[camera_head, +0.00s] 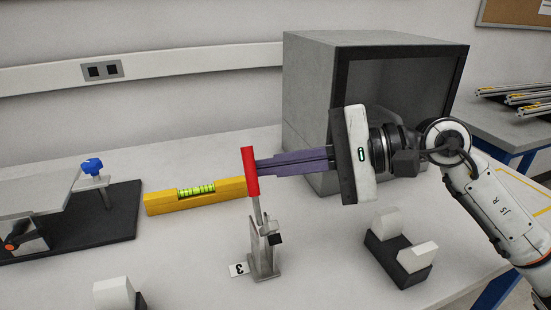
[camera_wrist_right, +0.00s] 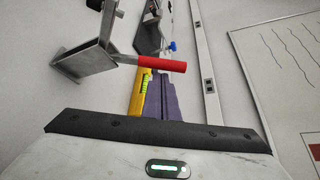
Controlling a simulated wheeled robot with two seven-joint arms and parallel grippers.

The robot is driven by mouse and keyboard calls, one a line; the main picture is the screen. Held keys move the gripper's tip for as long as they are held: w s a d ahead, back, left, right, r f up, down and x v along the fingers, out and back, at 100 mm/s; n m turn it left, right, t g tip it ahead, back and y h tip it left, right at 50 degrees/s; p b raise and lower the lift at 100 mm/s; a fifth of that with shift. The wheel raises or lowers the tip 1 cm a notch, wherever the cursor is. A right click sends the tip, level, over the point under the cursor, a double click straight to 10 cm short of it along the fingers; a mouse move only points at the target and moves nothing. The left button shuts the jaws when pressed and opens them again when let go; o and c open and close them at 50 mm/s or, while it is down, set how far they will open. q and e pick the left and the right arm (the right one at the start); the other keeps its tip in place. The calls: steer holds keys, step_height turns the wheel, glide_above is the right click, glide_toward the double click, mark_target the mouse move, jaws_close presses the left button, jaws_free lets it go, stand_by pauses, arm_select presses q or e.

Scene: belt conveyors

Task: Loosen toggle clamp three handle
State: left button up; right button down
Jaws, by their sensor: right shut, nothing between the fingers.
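Toggle clamp three (camera_head: 262,250) stands on the white table by a small card marked 3 (camera_head: 239,269). Its red handle (camera_head: 250,172) points up in the head view. My right gripper (camera_head: 258,166) comes in from the right, with its purple fingers shut and empty. The fingertips are right at the red handle in the head view; I cannot tell whether they touch. In the right wrist view the red handle (camera_wrist_right: 162,63) lies across, just beyond the purple fingertips (camera_wrist_right: 160,78), with the clamp's metal bracket (camera_wrist_right: 85,58) to the left. My left gripper is not in view.
A yellow spirit level (camera_head: 160,203) lies behind the clamp. A grey box-shaped cabinet (camera_head: 305,100) stands at the back right. A black block with white pieces (camera_head: 385,255) sits right of the clamp. A black base plate with a blue knob (camera_head: 93,166) is at the left.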

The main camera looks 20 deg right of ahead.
steer(key=shift+s, duration=0.15)
steer(key=shift+s+r+n+b, duration=0.2)
steer(key=shift+n+b, duration=0.1)
steer(key=shift+b, duration=0.85)
